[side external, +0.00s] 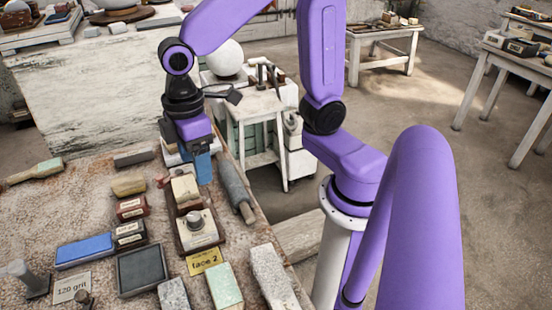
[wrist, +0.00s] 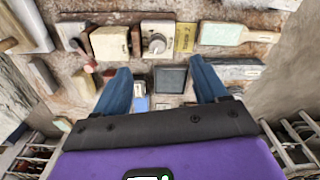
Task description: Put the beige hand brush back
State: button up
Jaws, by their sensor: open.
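A rounded yellowish-beige piece (side external: 128,183) lies on the worn tabletop, left of my gripper. It looks most like the beige hand brush, but I cannot make out bristles. It also shows left of the fingers in the wrist view (wrist: 85,81). My gripper (side external: 203,168) is above the table's right part, just beyond a beige block (side external: 186,188) on a dark wooden base. In the wrist view my gripper (wrist: 165,85) has its two blue fingers apart, with nothing held between them.
A knobbed block (side external: 197,230), a yellow "face 2" card (side external: 203,261) and a pale green block (side external: 223,285) line up toward the front. A grey roller (side external: 233,184) lies at the right edge. A dark square plate (side external: 142,270) and a blue block (side external: 85,249) are at front left.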

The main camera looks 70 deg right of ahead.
jog(key=s+d, duration=0.3)
jog(key=s, duration=0.4)
jog(key=s+d+f+n, duration=0.1)
jog(key=s+d, duration=0.3)
jog(key=s, duration=0.3)
jog(key=shift+f, duration=0.3)
jog(key=shift+w, duration=0.1)
